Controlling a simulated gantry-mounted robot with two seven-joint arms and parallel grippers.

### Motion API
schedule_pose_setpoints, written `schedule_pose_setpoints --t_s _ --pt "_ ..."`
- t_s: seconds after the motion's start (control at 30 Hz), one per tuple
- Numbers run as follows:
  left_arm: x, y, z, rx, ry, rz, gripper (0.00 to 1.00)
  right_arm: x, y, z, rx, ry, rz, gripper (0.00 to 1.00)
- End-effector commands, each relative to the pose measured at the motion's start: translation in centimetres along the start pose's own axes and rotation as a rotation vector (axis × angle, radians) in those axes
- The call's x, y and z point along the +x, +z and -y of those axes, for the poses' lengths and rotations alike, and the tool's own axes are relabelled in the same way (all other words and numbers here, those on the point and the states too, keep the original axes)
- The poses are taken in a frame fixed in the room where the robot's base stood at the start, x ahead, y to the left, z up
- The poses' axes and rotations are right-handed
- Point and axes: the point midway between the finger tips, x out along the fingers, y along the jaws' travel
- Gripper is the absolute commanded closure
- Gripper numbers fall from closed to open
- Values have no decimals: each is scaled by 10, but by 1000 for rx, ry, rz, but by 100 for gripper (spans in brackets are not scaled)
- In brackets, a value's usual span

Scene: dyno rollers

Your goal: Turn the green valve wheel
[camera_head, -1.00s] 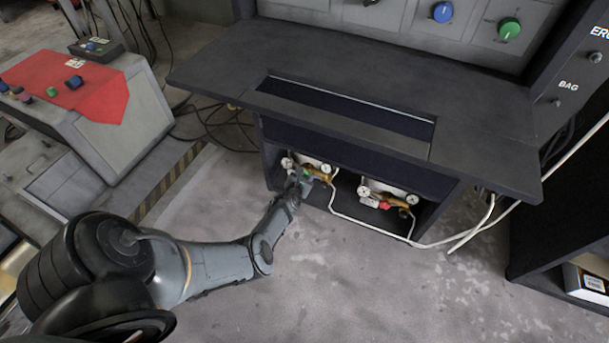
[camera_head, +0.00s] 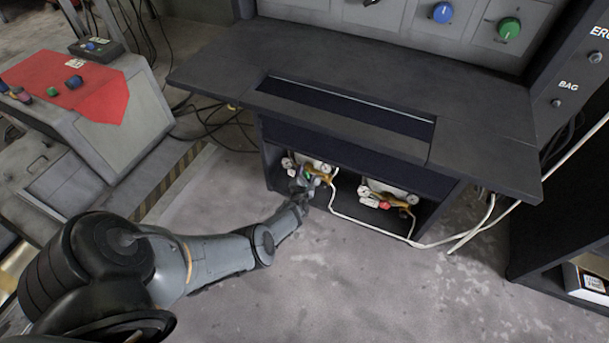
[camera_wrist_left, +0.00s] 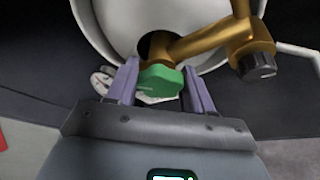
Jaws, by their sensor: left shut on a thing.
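The green valve wheel (camera_wrist_left: 160,82) sits on a brass pipe fitting (camera_wrist_left: 205,42) in the left wrist view, in front of a round white tank end (camera_wrist_left: 120,20). My left gripper (camera_wrist_left: 158,85) has one finger on each side of the wheel and is shut on it. In the head view my left gripper (camera_head: 303,183) reaches into the left bay of the low cabinet, where only a bit of green (camera_head: 307,176) shows beside it. The brass fitting also shows there (camera_head: 322,172). My right gripper is not in view.
The right bay holds a second brass fitting with a red wheel (camera_head: 384,205) and gauges. A white hose (camera_head: 345,215) runs from the left bay along the floor. The dark desk top (camera_head: 350,80) overhangs both bays. Open floor (camera_head: 330,280) lies in front.

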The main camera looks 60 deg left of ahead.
Motion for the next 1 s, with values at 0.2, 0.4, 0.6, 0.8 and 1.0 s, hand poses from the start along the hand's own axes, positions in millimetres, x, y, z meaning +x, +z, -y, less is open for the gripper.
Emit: schedule_pose_setpoints --t_s 0.2,0.4,0.6,0.8,1.0 --pt "0 -1 0 64 25 -2 79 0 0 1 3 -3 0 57" --pt "0 -1 0 82 32 -2 79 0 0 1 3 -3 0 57" --pt "0 -1 0 81 32 -2 79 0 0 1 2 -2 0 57" --pt "0 -1 0 80 32 -1 32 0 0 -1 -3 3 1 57" --pt "0 -1 0 80 32 -1 24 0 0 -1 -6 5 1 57"
